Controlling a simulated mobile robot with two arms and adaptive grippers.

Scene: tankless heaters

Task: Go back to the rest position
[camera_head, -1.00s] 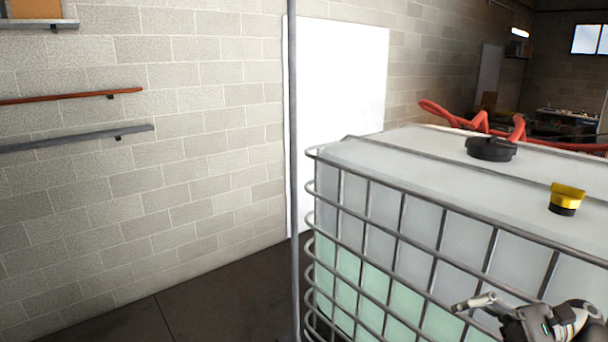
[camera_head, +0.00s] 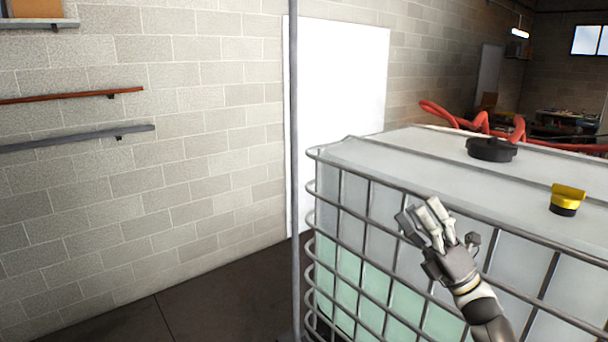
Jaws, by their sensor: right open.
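My right gripper (camera_head: 424,219) is in front of the caged tank, its arm coming in from the bottom right. Its fingers point up and to the left, and it is open with nothing seen between the fingers. I cannot tell from this view how far it is from the cage bars. My left gripper is not in view.
A white tank (camera_head: 390,157) in a metal cage, with greenish liquid low inside, fills the right. A black lid (camera_head: 491,149), a yellow cap (camera_head: 566,198) and a red hose (camera_head: 470,120) are on top. A grey pole (camera_head: 294,190) stands left of it. The floor (camera_head: 205,305) at lower left is clear.

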